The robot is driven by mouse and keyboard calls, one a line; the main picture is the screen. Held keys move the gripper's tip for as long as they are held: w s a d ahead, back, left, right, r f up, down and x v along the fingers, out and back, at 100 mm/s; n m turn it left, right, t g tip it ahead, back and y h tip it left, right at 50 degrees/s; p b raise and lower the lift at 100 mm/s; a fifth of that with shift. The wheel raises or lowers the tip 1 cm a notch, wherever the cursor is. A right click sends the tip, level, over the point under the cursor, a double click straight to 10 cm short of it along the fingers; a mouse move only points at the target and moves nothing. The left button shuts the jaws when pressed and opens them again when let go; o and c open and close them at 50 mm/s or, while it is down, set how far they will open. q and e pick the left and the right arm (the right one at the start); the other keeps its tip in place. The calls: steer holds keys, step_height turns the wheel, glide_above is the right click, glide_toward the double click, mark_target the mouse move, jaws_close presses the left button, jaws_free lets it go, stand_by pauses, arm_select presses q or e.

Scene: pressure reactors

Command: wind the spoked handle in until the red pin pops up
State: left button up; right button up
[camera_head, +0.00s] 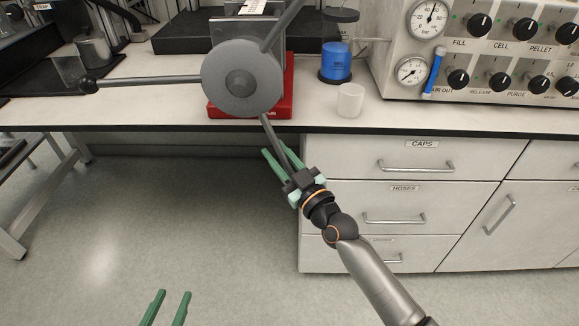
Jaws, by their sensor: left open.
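The spoked handle has a round grey hub (242,79) with thin dark spokes. One spoke points left and ends in a black ball (88,86), one runs up to the right out of view, and one points down to the right. My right gripper (276,150) is at this lower spoke, its green fingers close along it; the spoke's end is hidden at the gripper. Whether the fingers grip the spoke is unclear. My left gripper (167,292) is open and empty at the bottom left, well below the handle. No red pin is discernible.
A red block (283,106) is behind the hub on the bench. To its right are a blue-filled vessel (336,66), a white cup (350,100) and a panel with gauges and knobs (500,50). Drawers (412,155) stand below right.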

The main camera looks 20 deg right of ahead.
arm_select(q)
steer(key=s+f+g+p, duration=0.1)
steer(key=s+f+g, duration=0.2)
steer(key=f, duration=0.3)
steer(key=shift+s+d+f+n+y, duration=0.15)
steer(key=shift+s+f+n+y, duration=0.2)
steer(key=shift+s, duration=0.2)
arm_select(e)
steer(key=v, duration=1.2)
